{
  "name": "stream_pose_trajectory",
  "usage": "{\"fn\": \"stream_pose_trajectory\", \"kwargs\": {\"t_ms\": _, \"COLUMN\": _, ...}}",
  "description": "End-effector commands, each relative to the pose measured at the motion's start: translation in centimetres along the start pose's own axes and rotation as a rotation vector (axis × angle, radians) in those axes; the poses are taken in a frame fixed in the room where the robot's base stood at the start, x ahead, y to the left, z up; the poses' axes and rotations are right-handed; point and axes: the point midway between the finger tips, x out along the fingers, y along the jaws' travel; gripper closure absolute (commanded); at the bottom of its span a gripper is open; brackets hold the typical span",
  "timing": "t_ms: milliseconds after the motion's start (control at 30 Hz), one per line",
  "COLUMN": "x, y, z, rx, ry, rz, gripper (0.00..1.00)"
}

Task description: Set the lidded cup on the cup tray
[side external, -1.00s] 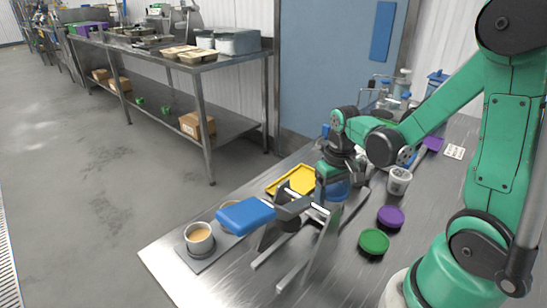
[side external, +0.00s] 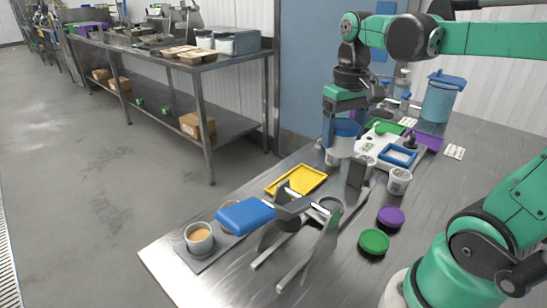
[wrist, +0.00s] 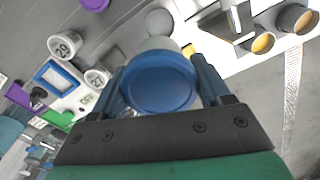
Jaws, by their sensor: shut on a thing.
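My gripper (side external: 343,138) is shut on the lidded cup (side external: 345,128) and holds it upright above the steel table. Its round blue lid also shows in the wrist view (wrist: 160,82), between the two blue fingers of my gripper (wrist: 157,70). The cup's pale body is partly hidden by the fingers and lid. A flat grey tray (side external: 194,265) with two cups of orange-tan contents lies at the table's front left, well away from my gripper. An empty yellow tray (side external: 272,190) lies nearer; I cannot tell which is the cup tray.
Green (side external: 374,241) and purple (side external: 391,216) discs lie at right. A blue-lidded bucket (side external: 440,100) stands farther back.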

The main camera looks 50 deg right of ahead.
Motion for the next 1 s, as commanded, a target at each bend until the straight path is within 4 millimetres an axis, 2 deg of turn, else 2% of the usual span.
{"fn": "stream_pose_trajectory", "kwargs": {"t_ms": 33, "x": -1.1, "y": 0.0, "z": 0.0, "rx": 0.000, "ry": 0.000, "rz": 0.000, "gripper": 0.83}}
{"fn": "stream_pose_trajectory", "kwargs": {"t_ms": 200, "x": -3.8, "y": 0.0, "z": 0.0, "rx": 0.000, "ry": -0.001, "rz": 0.000, "gripper": 0.83}}
{"fn": "stream_pose_trajectory", "kwargs": {"t_ms": 367, "x": -5.2, "y": 0.0, "z": -0.2, "rx": 0.000, "ry": -0.001, "rz": 0.000, "gripper": 0.83}}
{"fn": "stream_pose_trajectory", "kwargs": {"t_ms": 467, "x": -5.8, "y": -0.1, "z": -1.0, "rx": -0.001, "ry": 0.000, "rz": 0.000, "gripper": 0.83}}
{"fn": "stream_pose_trajectory", "kwargs": {"t_ms": 567, "x": -6.1, "y": -0.2, "z": -2.7, "rx": -0.001, "ry": 0.000, "rz": 0.000, "gripper": 0.83}}
{"fn": "stream_pose_trajectory", "kwargs": {"t_ms": 800, "x": -5.7, "y": -0.7, "z": -8.3, "rx": -0.003, "ry": 0.001, "rz": -0.001, "gripper": 0.83}}
{"fn": "stream_pose_trajectory", "kwargs": {"t_ms": 1000, "x": -4.9, "y": -1.1, "z": -11.3, "rx": -0.004, "ry": 0.002, "rz": -0.001, "gripper": 0.83}}
